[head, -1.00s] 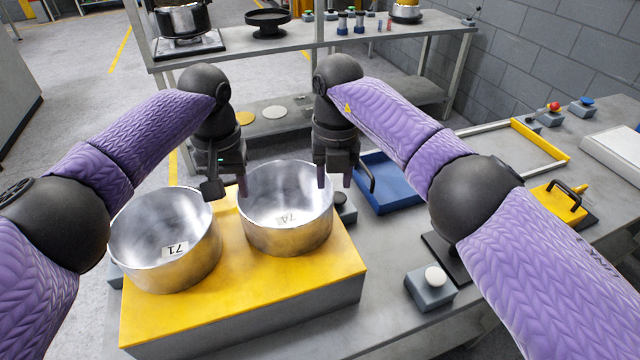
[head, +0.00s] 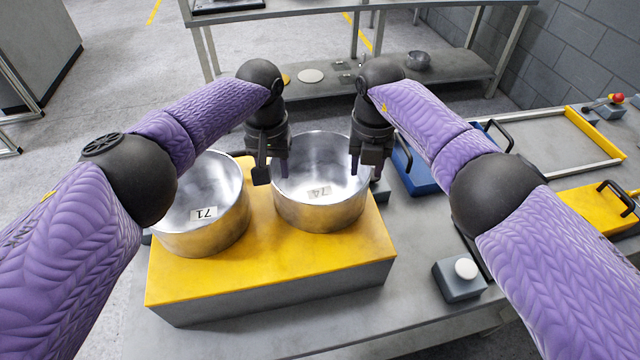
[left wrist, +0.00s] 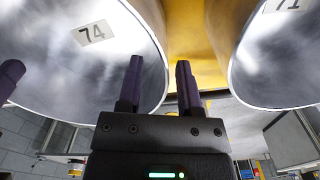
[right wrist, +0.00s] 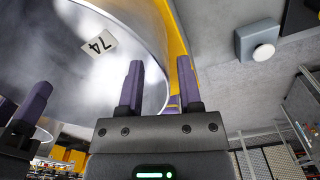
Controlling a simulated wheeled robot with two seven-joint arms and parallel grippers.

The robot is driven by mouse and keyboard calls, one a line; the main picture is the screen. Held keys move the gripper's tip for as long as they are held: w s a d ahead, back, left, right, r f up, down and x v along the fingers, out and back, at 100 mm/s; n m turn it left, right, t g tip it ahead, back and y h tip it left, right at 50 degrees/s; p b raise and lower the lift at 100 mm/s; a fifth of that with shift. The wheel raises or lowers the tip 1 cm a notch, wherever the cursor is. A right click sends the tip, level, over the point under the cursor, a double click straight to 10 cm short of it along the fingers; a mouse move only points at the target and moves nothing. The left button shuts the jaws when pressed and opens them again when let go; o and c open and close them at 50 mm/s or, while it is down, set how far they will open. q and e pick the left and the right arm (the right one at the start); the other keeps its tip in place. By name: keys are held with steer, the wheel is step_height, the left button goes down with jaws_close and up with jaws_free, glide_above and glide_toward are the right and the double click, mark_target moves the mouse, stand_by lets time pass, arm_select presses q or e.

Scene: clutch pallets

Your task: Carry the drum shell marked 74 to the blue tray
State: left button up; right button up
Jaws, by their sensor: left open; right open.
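The drum shell marked 74 (head: 318,208) is an open silvery ring standing upright on the yellow-topped block (head: 290,262). The shell marked 71 (head: 207,232) stands to its left. My left gripper (head: 274,172) is open at the 74 shell's left rim. In the left wrist view its fingers (left wrist: 161,88) lie either side of the 74 shell's wall. My right gripper (head: 364,168) is open at the right rim, and in the right wrist view its fingers (right wrist: 160,88) also straddle the wall. The blue tray (head: 422,178) lies on the bench to the right, partly hidden by my right arm.
A grey box with a white button (head: 460,277) stands on the bench right of the block. A yellow plate with a black handle (head: 595,207) and a yellow-ended frame (head: 592,135) lie further right. A grey shelf (head: 330,78) stands behind.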

mark_target(365, 178)
arm_select(q)
steer(key=shift+f, duration=1.7)
arm_select(e)
steer(key=shift+f, duration=1.8)
arm_select(q)
jaws_close()
arm_select(e)
jaws_close()
steer(key=shift+r, duration=0.1)
